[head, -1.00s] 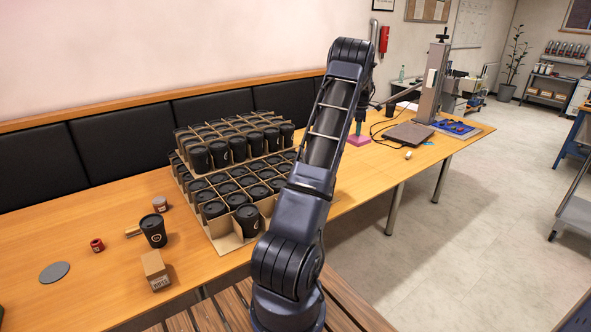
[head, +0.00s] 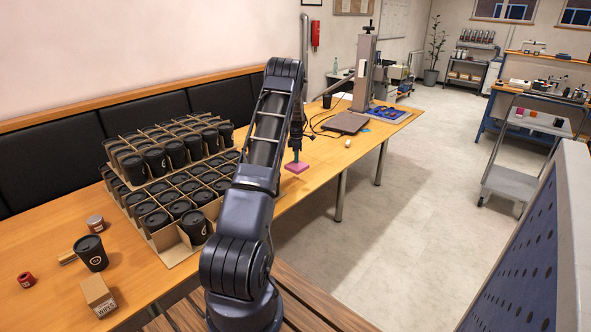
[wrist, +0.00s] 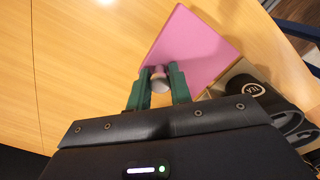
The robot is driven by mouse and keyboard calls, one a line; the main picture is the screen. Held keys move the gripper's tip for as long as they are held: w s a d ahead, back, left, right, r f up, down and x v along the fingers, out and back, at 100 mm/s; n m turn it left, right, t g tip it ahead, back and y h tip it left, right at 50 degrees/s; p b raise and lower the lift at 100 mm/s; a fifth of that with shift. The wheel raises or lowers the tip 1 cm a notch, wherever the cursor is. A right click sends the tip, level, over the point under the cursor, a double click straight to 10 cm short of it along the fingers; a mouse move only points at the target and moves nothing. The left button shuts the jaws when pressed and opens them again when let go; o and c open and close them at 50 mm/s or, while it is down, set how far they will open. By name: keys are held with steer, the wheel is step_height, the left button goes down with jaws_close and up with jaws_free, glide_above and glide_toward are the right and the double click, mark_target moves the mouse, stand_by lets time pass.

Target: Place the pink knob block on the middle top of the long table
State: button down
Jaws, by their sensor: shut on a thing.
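The pink knob block (head: 297,167) is a flat pink slab with a knob on top. In the head view it is at the front edge of the long wooden table (head: 318,172), right of the cup crates. My gripper (head: 296,147) points down above it, partly behind my arm. In the wrist view the green fingers of my gripper (wrist: 159,85) are shut on the pink knob, and the pink slab (wrist: 200,45) spreads out beyond them. I cannot tell whether the slab touches the table.
Cardboard crates of black cups (head: 178,205) fill the table left of the block. A laser marker (head: 363,75) with a grey plate (head: 346,122) stands behind right. A lone cup (head: 91,253) and a small box (head: 98,296) sit at front left.

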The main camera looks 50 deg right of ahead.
steer(key=shift+f, duration=3.45)
steer(key=shift+f, duration=0.1)
steer(key=c, duration=1.3)
jaws_free()
steer(key=shift+o, duration=0.2)
